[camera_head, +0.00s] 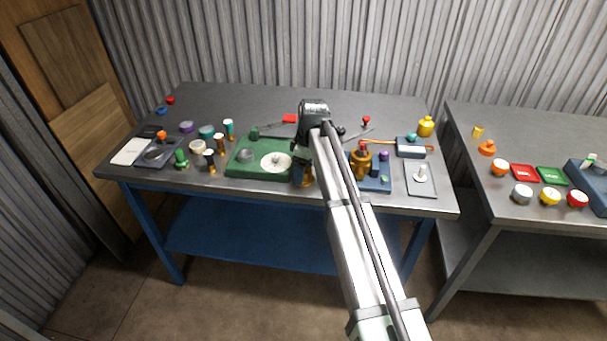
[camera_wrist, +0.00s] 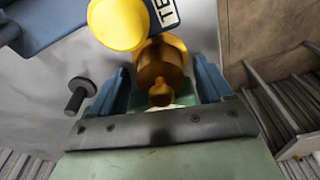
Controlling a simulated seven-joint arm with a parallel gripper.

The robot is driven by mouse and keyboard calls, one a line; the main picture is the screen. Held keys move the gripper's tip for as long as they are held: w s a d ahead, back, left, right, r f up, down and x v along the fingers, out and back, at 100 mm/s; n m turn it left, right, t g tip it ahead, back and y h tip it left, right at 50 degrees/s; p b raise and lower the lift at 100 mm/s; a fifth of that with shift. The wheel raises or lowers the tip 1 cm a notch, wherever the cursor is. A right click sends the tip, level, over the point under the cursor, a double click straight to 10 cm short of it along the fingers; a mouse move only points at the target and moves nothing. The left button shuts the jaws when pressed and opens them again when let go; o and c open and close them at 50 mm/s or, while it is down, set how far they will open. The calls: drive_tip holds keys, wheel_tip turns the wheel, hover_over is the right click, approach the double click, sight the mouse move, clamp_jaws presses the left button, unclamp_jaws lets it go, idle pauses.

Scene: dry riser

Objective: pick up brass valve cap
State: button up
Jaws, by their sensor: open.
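The brass valve cap (camera_wrist: 163,62) is a rounded brass piece with a small knob facing the camera. In the wrist view it stands between the blue fingers of my gripper (camera_wrist: 164,80), which are open on either side of it. I cannot tell whether either finger touches it. In the head view my gripper (camera_head: 303,172) is low over the front of the grey table, just right of the green board. A bit of brass colour shows at its fingers there, but the arm hides most of that spot.
A black bolt-like piece (camera_wrist: 80,93) is to the left. The green board (camera_head: 262,172) is left of my gripper. A brass fitting (camera_head: 360,166) stands on a blue base to the right.

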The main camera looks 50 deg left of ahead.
drive_tip(key=shift+f, duration=0.3)
drive_tip(key=c, duration=1.2)
